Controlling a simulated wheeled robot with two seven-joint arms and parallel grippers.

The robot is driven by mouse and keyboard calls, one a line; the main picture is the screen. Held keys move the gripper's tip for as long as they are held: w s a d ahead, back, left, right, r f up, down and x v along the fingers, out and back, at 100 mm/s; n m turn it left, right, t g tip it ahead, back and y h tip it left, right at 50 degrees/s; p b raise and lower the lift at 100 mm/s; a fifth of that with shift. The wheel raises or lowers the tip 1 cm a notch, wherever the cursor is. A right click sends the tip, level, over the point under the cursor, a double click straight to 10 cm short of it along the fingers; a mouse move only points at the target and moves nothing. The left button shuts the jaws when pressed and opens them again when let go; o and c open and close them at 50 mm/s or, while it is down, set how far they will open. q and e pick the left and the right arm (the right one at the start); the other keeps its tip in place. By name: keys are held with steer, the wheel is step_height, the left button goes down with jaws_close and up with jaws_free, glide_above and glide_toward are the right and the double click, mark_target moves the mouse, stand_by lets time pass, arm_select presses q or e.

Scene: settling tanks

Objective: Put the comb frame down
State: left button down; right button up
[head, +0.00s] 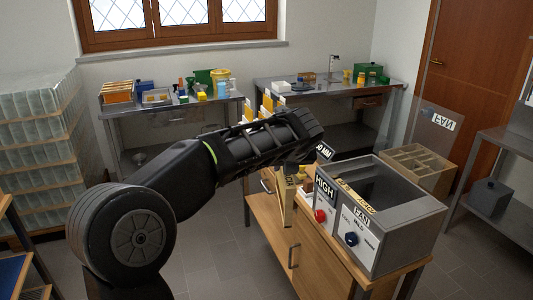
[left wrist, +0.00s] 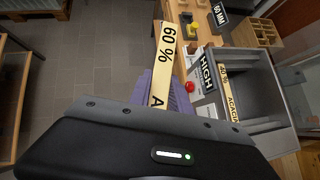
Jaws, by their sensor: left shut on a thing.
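My left gripper (head: 304,142) is shut on a comb frame (head: 286,195), whose pale wooden edge shows below it in the head view. In the left wrist view the held frame's top bar (left wrist: 165,55) is a cream strip marked "60 %", with its lower end hidden behind my wrist housing. A second bar (left wrist: 229,95) marked "ACACIA" lies inside that box. My right gripper is out of view.
The grey box stands on a wooden cabinet (head: 312,262) and has a red knob (head: 320,216). A compartmented wooden crate (head: 418,165) is behind it. Two cluttered metal tables (head: 180,108) (head: 330,90) line the back. Glass jars (head: 38,130) are stacked at left.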

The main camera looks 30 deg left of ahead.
arm_select(q)
steer(key=s+d+f+m+t+h+b, duration=0.1)
steer(key=s+d+f+m+h+b, duration=0.1)
steer(key=d+f, duration=0.7)
steer(key=s+d+f+m+t+h+b, duration=0.1)
steer(key=s+d+f+m+h+b, duration=0.1)
steer(key=s+d+f+m, duration=0.3)
steer(key=d+f+h, duration=0.1)
steer(key=d+f, duration=0.3)
steer(key=f, duration=0.4)
steer(key=shift+s+f+m+h+b, duration=0.2)
steer(key=shift+m+h+b, duration=0.1)
steer(key=shift+m, duration=0.1)
steer(key=shift+a, duration=0.15)
